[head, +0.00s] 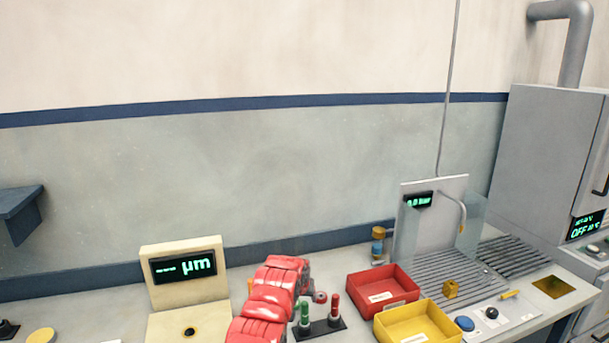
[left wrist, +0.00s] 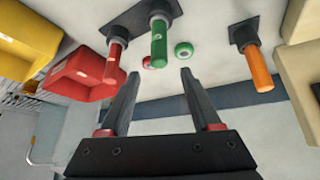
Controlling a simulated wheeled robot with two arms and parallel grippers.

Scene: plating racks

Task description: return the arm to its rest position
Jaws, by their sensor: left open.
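My left arm, with red padded covers (head: 268,297), reaches up from the bottom of the head view over the bench. Its gripper is mostly hidden there behind the covers. In the left wrist view my left gripper (left wrist: 159,75) is open, with two dark fingers apart and nothing between them. Beyond the fingertips are a green post (left wrist: 159,43) and a red post (left wrist: 114,60) on a dark base. The red post (head: 336,304) and green post (head: 304,316) also show just right of the arm in the head view. My right gripper is not in view.
A red bin (head: 361,304) and yellow bin (head: 391,332) stand right of the posts. A cream gauge (head: 155,293) stands left of the arm. An orange post (left wrist: 256,68) shows in the wrist view. A ribbed drain area (head: 440,272) lies at the right. Open wall is above.

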